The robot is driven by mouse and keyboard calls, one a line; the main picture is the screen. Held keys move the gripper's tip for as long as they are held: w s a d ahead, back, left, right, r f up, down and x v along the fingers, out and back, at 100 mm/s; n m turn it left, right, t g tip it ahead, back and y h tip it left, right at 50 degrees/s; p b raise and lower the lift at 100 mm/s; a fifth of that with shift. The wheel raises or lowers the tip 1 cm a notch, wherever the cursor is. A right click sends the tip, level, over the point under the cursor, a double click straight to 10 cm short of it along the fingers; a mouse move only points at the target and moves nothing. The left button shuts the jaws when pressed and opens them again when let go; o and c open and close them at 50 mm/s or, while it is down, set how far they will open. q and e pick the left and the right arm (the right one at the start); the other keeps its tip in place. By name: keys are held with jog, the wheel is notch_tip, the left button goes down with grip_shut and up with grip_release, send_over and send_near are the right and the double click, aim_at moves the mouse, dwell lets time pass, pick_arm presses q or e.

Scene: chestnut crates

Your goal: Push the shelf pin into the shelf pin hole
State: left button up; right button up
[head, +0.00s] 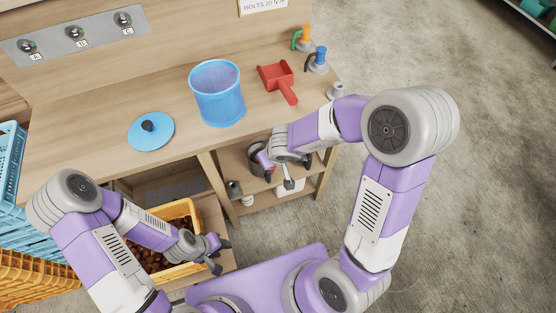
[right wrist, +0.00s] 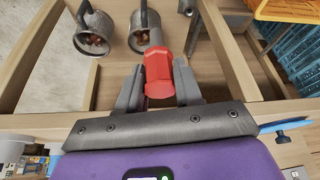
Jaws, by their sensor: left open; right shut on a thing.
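My right gripper (right wrist: 158,80) is shut on a red piece (right wrist: 160,68), which I take to be the shelf pin, in the right wrist view. The piece sits between both grey fingers and points away from the palm. I cannot make out the shelf pin hole. My left gripper (head: 217,256) is open and empty beside the yellow crate.
The yellow crate (head: 184,209) holds chestnuts. Metal pots (right wrist: 97,32) with chestnuts stand near the right gripper, among wooden boards. On the table (head: 100,98) are a blue mesh bin (head: 217,95), a blue lid (head: 150,133) and a red scoop (head: 275,76). The floor at right is clear.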

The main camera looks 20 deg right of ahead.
jog(key=w+a+r+n+y, duration=0.25)
jog(key=a+r+n, duration=0.25)
jog(key=a+r, duration=0.3)
pick_arm(q)
jog(key=shift+o, duration=2)
jog(key=shift+s+a, duration=0.1)
jog(key=shift+s, duration=0.05)
jog(key=s+d+r+n+g+h, duration=0.3)
jog(key=d+r+n+g+h, duration=0.15)
jog(key=r+n, duration=0.55)
jog(key=w+d+r+n+t+h, duration=0.2)
jog(key=w+r+n+t+h, duration=0.75)
jog(key=w+r, duration=0.65)
jog(key=w+d+t+y, duration=0.1)
jog(key=w+d+y, duration=0.1)
jog(key=d, duration=0.8)
jog(key=shift+w+d+r, duration=0.3)
jog(key=shift+w+r, duration=0.05)
jog(key=shift+w, duration=0.3)
pick_arm(e)
jog(key=r+m, duration=0.1)
jog(key=s+d+r+m+h, duration=0.1)
jog(key=d+r, duration=0.1)
jog(key=shift+s+d+r+m+h, duration=0.1)
jog(key=shift+s+r+m+h, duration=0.2)
jog(key=shift+s+m+h, duration=0.1)
